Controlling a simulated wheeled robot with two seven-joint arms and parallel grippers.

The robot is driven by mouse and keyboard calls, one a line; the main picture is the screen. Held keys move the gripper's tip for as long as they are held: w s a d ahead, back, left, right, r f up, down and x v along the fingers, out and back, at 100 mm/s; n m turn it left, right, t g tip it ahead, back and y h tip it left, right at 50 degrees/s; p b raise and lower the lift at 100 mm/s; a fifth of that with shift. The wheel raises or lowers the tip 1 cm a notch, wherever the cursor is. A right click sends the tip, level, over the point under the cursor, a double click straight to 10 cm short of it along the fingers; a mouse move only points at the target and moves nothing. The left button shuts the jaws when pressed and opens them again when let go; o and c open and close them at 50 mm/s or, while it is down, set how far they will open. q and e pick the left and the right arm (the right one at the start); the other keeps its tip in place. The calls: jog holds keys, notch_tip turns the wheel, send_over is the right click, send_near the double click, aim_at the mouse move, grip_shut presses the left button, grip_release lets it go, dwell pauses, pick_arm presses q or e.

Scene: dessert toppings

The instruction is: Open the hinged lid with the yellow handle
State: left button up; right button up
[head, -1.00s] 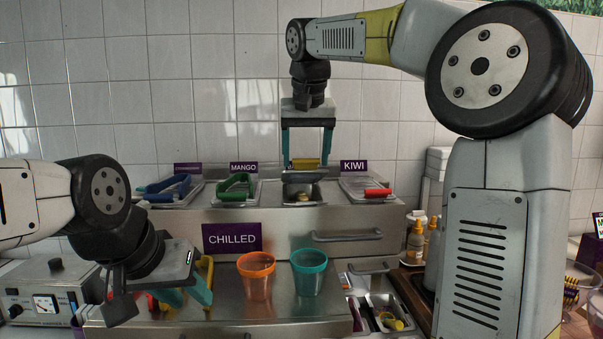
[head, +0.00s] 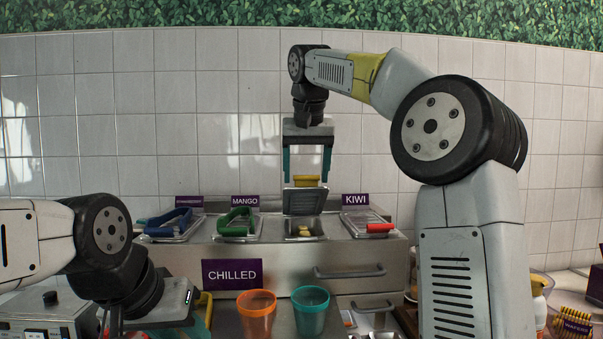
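The hinged lid (head: 303,203) with the yellow handle (head: 307,181) stands raised, close to upright, at the back of its compartment. Below it the open compartment (head: 304,237) shows pale yellow pieces. My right gripper (head: 307,180) points down from above, its teal fingers spread wide on either side of the handle. I see no clear grip on the handle; whether a finger touches it I cannot tell. My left gripper (head: 203,318) is low at the left, over the counter, far from the lid. Its fingertips are cut off by the frame edge.
An orange cup (head: 257,316) and a teal cup (head: 310,312) stand in front. The tiled wall (head: 230,100) is close behind.

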jog(key=shift+o, duration=0.8)
jog(key=shift+w+f, duration=0.1)
jog(key=shift+f, duration=0.05)
jog(key=v, duration=0.8)
